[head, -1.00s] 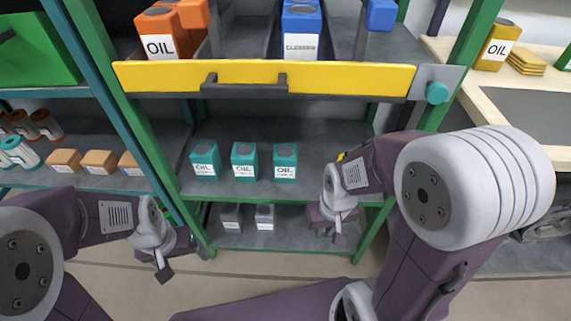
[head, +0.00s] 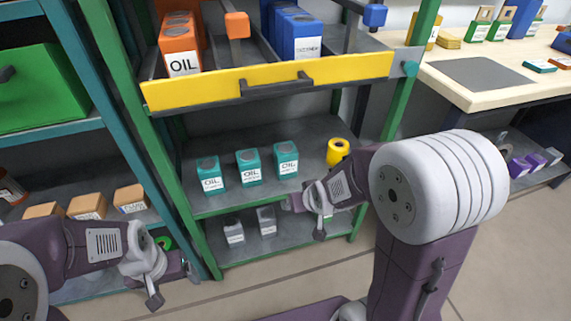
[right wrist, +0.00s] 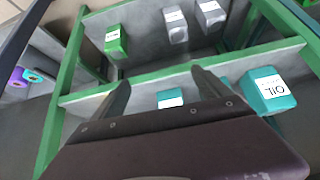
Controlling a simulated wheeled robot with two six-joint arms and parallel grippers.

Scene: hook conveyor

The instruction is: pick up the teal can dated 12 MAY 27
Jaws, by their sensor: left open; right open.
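Three teal cans with white OIL labels stand on the middle shelf in the head view: left (head: 210,180), middle (head: 248,170) and right (head: 286,163). Their date print is too small to read. The right wrist view shows teal cans too, one between the fingers (right wrist: 170,98) and one to the right (right wrist: 270,92), with part of another behind a finger. My right gripper (head: 302,220) is open and empty, in front of the shelf, below and right of the cans; its fingers show in the right wrist view (right wrist: 160,80). My left gripper (head: 171,282) is open and empty at lower left, away from the cans.
A yellow can (head: 338,151) stands right of the teal ones. Grey cans (head: 266,220) stand on the shelf below. A yellow-fronted drawer (head: 210,93) with orange and blue cans overhangs the middle shelf. A green upright (head: 405,95) bounds it at right. Open floor lies in front.

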